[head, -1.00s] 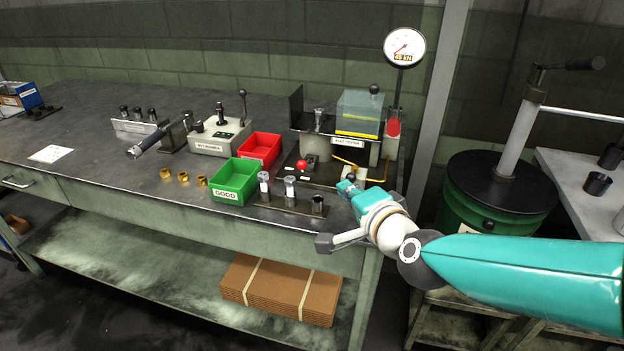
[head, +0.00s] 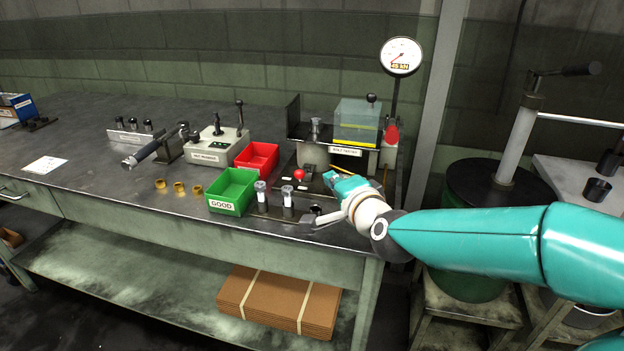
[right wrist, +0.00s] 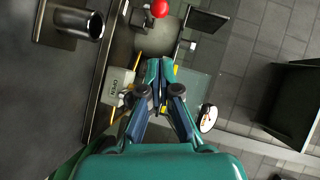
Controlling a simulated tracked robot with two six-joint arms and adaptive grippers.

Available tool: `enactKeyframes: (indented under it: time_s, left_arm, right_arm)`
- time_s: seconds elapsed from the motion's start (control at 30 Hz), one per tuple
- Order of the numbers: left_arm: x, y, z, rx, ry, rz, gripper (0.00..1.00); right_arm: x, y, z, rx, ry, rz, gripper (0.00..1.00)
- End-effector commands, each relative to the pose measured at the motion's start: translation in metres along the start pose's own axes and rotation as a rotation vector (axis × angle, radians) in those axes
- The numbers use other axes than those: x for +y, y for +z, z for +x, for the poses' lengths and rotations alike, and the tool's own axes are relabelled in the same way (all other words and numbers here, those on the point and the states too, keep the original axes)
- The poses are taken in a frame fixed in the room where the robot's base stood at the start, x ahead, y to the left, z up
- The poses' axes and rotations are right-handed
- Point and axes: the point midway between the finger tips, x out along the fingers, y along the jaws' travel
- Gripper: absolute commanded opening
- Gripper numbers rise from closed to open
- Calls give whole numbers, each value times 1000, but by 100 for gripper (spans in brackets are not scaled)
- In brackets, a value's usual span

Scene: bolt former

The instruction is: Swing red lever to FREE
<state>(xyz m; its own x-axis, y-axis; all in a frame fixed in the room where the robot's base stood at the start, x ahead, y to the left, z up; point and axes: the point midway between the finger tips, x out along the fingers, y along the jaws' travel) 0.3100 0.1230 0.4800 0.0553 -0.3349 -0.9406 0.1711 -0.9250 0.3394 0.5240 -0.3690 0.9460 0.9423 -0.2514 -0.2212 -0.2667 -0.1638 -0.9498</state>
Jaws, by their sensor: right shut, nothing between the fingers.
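The red ball-topped lever (head: 299,176) is at the front of the bolt tester (head: 340,150) in the head view, just left of my right gripper (head: 331,179). Its red ball (right wrist: 160,8) also shows at the top edge of the right wrist view. My right gripper's fingers (right wrist: 160,78) are together and empty, apart from the ball. I cannot read a FREE mark. My left gripper is not in view.
A green GOOD bin (head: 232,190) and a red bin (head: 257,158) stand left of the lever. A gauge (head: 401,55) rises behind the tester. A dark green drum (head: 480,270) is to the right.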

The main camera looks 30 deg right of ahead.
Motion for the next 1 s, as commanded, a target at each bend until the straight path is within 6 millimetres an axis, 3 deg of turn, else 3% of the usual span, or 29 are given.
enactKeyframes:
  time_s: [0.13, 0.33, 0.87, 1.0]
  left_arm:
    - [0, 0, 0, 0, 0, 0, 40]
    - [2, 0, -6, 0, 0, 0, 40]
    - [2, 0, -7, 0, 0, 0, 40]
    - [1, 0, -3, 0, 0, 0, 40]
  right_arm:
    - [2, 0, 31, 1, 3, 0, 0]
    - [0, 21, 48, -2, 1, 0, 0]
    - [0, 28, 55, 1, 0, 1, 0]
    - [-2, 39, 58, -1, -1, 2, 0]
